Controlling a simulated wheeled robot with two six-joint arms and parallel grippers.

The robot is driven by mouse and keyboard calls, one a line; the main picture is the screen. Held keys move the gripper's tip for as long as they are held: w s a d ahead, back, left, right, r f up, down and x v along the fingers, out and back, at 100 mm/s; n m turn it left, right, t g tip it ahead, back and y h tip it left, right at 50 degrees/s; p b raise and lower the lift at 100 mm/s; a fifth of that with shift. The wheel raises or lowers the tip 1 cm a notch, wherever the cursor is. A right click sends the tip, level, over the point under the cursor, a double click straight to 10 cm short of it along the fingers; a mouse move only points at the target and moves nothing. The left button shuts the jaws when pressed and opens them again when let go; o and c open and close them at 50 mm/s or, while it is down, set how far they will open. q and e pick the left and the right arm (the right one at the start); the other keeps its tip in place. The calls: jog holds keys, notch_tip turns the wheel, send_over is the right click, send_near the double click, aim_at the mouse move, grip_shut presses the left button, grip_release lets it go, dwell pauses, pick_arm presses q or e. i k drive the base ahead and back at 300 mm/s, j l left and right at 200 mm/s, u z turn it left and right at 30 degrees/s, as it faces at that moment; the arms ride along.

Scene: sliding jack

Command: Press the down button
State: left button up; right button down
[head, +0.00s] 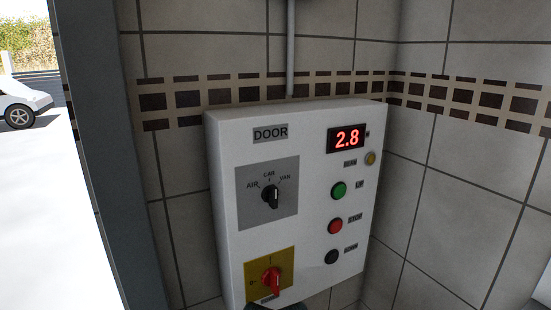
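A white control box (229,208) hangs on the tiled wall. Its down button (331,257) is a round black button at the lower right, beside a dark label. Above it are a red stop button (335,226) and a green up button (339,190). A red display (346,138) reads 2.8. Nothing covers the down button. I cannot make out either gripper. A dark shape (275,306) shows at the bottom edge in front of the box; I cannot tell what it is.
The box also has a black selector knob (271,195) marked AIR, CAR, VAN, a red rotary switch (271,280) on a yellow plate, and a small amber lamp (371,158). A grey post (105,150) stands left. A white car (22,104) is outside.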

aim_at(333, 257)
jog(key=k+l+u, duration=0.1)
jog(key=k+u, duration=0.55)
jog(key=i+l, duration=0.05)
